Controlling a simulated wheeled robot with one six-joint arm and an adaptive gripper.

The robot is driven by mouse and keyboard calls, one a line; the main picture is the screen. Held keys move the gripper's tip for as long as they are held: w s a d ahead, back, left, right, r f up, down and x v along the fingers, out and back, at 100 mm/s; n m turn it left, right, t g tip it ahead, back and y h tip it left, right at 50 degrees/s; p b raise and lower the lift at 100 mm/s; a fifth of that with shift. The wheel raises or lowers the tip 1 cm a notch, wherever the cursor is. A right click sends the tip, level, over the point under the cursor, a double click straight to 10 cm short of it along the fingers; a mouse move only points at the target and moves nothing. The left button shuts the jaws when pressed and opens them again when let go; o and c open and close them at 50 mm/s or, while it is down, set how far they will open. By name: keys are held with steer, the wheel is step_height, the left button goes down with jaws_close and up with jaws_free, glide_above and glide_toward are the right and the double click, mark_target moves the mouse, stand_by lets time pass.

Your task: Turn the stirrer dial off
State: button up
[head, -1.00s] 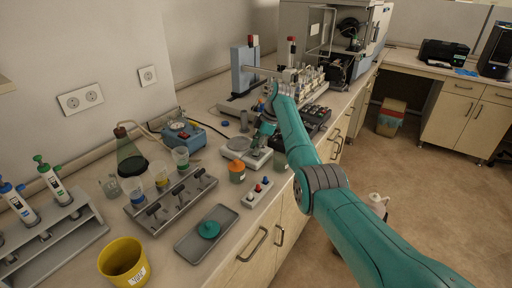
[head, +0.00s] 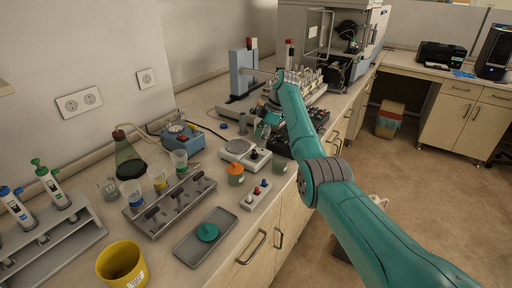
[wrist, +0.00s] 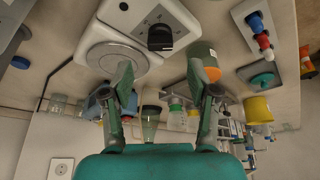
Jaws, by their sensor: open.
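The stirrer (head: 236,147) is a pale box with a round plate on the bench, and its black dial (head: 254,154) is on the side facing the bench's front edge. In the wrist view the stirrer (wrist: 187,17) is at the top, with the black dial (wrist: 160,37) on its panel. A pale line crosses the dial, but I cannot tell its setting. My gripper (head: 263,133) is just behind the stirrer in the head view. In the wrist view its two fingers (wrist: 158,78) are spread apart and empty, and the dial appears beyond the gap between them, untouched.
An orange-capped jar (head: 235,175) stands close beside the stirrer. A small block with coloured knobs (head: 256,194) lies near the front edge. A dark rack (head: 310,118) and a blue device (head: 184,137) are also nearby. A grey tray (head: 188,252) lies nearer.

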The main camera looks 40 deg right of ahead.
steer(key=v, duration=0.6)
steer(key=shift+r, duration=0.25)
steer(key=shift+d, duration=0.15)
